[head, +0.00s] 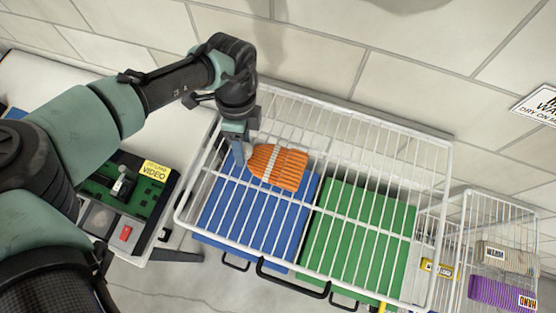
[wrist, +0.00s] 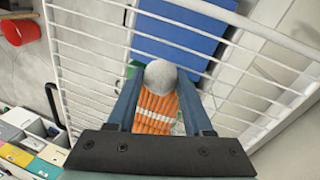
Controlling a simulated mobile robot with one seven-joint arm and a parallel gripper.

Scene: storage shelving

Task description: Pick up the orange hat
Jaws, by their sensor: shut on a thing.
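The orange hat (head: 277,167) is a ribbed knit hat with a pale stripe, in the upper left part of a white wire basket shelf (head: 345,128) in the head view. My gripper (head: 242,163) is at the hat's left end, fingers pointing down. In the wrist view the orange hat (wrist: 155,110) shows between the two fingers of my gripper (wrist: 158,88), with a round grey-white pompom (wrist: 161,76) between the fingertips. The gripper is shut on the hat. Whether the hat touches the wires below cannot be told.
Below the wires are a blue case (head: 255,215) and a green case (head: 358,232). A smaller wire basket with a purple knit item (head: 500,295) stands at the right. A tiled wall (head: 330,50) is close behind. A cart with boxes (head: 125,200) is at the left.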

